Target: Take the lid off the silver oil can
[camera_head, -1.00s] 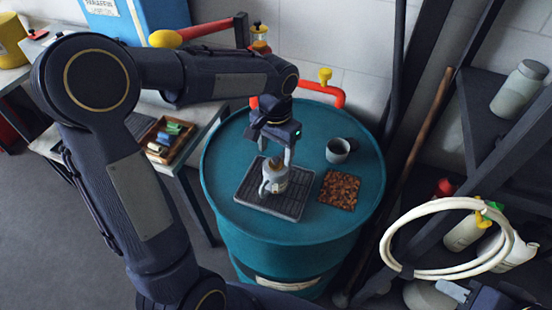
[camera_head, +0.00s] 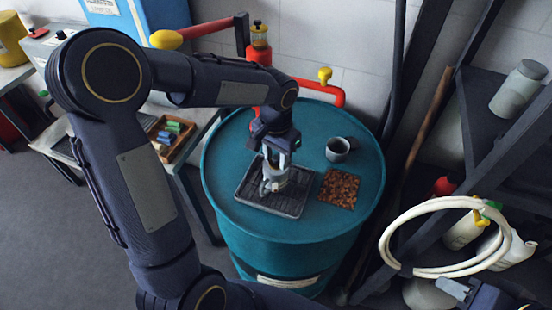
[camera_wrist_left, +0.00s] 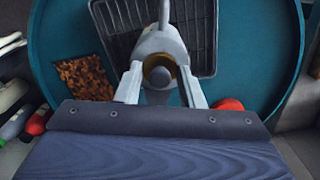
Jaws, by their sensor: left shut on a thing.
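The silver oil can (camera_head: 270,187) stands upright on a dark ribbed tray (camera_head: 291,205) on the teal drum. In the left wrist view, the can (camera_wrist_left: 160,42) shows its pale body, with the brassy round lid (camera_wrist_left: 158,77) and its grey knob facing the camera. My left gripper (camera_head: 276,165) points down over the can's top. Its fingers, seen in the left wrist view (camera_wrist_left: 161,90), are shut on the lid from both sides. The lid is mostly hidden in the head view. Part of my right gripper (camera_head: 452,289) shows at the bottom right; its fingers are unclear.
A grey cup (camera_head: 338,149) and a brown speckled mat (camera_head: 339,188) are on the drum (camera_head: 222,185), right of the tray. A red rail (camera_head: 325,91) runs behind. A shelf with a coiled white hose (camera_head: 385,245) is at right. A bench with a small wooden box stands at left.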

